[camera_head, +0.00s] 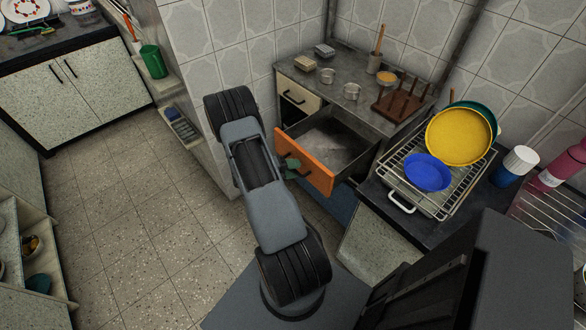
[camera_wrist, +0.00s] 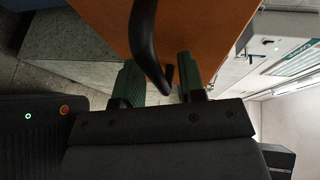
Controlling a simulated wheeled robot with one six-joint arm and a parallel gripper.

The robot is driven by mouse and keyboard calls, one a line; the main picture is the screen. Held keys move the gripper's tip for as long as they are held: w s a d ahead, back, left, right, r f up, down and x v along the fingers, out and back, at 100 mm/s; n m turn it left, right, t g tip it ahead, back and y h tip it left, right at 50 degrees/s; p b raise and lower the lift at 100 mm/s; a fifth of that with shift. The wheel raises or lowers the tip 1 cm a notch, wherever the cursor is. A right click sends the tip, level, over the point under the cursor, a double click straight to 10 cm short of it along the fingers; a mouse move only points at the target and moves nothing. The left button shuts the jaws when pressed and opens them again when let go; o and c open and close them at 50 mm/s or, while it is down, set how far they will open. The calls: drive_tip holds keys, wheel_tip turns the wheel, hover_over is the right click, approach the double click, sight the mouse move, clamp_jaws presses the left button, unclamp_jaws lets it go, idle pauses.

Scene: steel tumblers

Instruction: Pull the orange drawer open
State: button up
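The orange drawer (camera_head: 318,176) is pulled well out of the cabinet beneath the dark counter, and its grey inside shows, looking empty. In the wrist view its orange front (camera_wrist: 205,35) fills the top middle, with a curved black handle (camera_wrist: 143,40). My gripper (camera_head: 291,167) is at the drawer front, partly hidden by my arm. In the wrist view my gripper (camera_wrist: 160,80) has its two green fingers spread apart, one on each side of the handle's end. Gaps show between the fingers and the handle.
A cream drawer (camera_head: 297,98) above is closed. Two steel tumblers (camera_head: 327,76) (camera_head: 351,91) and a wooden rack (camera_head: 402,103) stand on the counter. A dish rack (camera_head: 437,190) with a yellow bowl (camera_head: 459,136) is at right. The tiled floor at left is clear.

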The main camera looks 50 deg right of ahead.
drive_tip(key=b+v, duration=0.1)
drive_tip(key=v, duration=1.2)
drive_tip(key=shift+w+a, duration=0.2)
drive_tip(key=shift+a, duration=0.15)
drive_tip(key=shift+r, duration=0.1)
drive_tip(key=s+a+f+m+y, duration=0.2)
drive_tip(key=s+a+m+y, duration=0.2)
drive_tip(key=m, duration=0.7)
drive_tip(key=a+r+m+t+y, duration=0.3)
drive_tip(key=a+r+m+y, duration=0.3)
drive_tip(key=m, duration=0.5)
drive_tip(key=s+a+r+m+t+y+p, duration=0.1)
drive_tip(key=a+r+m+t, duration=0.2)
drive_tip(key=r, duration=0.6)
drive_tip(key=s+a+r+m+t+y+p, duration=0.1)
drive_tip(key=a+r+m+t, duration=0.3)
drive_tip(key=a+r+t, duration=0.3)
wheel_tip(320, 180, up, 3)
drive_tip(key=shift+s+a+f+y, duration=0.15)
drive_tip(key=shift+s+a+y, duration=0.2)
drive_tip(key=shift+a, duration=0.3)
